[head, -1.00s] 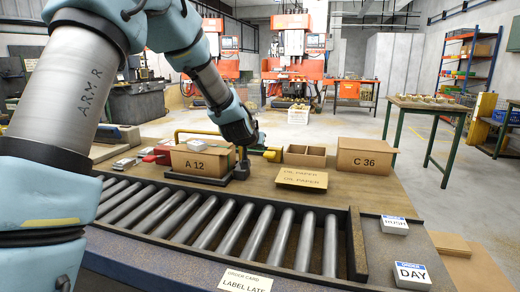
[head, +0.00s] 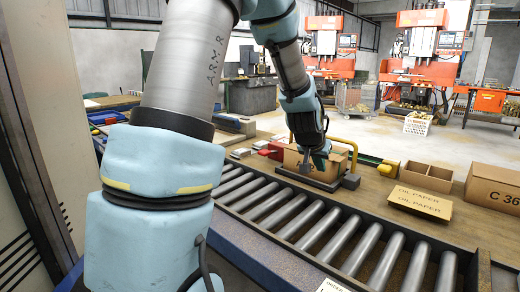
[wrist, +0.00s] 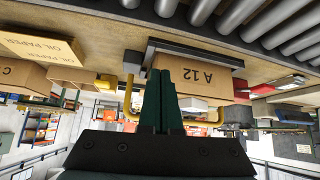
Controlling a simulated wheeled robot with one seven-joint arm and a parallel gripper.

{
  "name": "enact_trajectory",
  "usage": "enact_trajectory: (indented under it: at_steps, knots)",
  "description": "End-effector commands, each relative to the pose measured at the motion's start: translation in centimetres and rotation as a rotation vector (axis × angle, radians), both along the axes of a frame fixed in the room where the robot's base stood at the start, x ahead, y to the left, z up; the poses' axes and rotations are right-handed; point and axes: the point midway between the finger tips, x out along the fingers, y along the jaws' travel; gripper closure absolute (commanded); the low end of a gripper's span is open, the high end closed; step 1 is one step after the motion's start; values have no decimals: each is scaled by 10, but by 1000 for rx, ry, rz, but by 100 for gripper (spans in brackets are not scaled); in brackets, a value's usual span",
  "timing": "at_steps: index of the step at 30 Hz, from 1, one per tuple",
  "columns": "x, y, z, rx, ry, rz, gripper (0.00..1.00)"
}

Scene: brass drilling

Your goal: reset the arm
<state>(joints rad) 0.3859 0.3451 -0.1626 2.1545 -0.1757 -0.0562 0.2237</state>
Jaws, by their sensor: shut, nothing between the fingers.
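My arm reaches from the left foreground over the roller conveyor in the head view. My gripper (head: 322,165) is at its end, in front of the cardboard box marked A 12 (head: 340,160). In the wrist view, which is upside down, the dark green fingers of my gripper (wrist: 161,75) are together with nothing between them. Box A 12 (wrist: 208,86) shows right behind and beside them there. I cannot tell whether the fingers touch the box. In the head view my arm hides part of the box.
The roller conveyor (head: 330,237) runs along the bench front. Oil paper (head: 420,201), an open divided box (head: 426,174) and box C 36 (head: 493,188) lie to the right. A yellow rail (head: 345,143) stands behind box A 12. Red drilling machines (head: 427,45) stand beyond the bench.

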Motion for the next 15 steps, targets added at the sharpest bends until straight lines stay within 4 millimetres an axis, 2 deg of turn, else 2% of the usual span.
enact_trajectory:
  at_steps: [1, 3, 5, 6, 10, 12, 15]
  knots:
    - [-12, 39, 5, 31, 54, 50, 100]
    - [-33, 86, 4, 71, 134, 116, 100]
    - [-54, 124, 3, 101, 204, 174, 100]
    - [-70, 147, 2, 119, 251, 215, 100]
    - [-122, 208, 2, 164, 387, 331, 100]
    - [-145, 229, 2, 177, 444, 380, 100]
    - [-170, 248, 1, 192, 502, 427, 100]
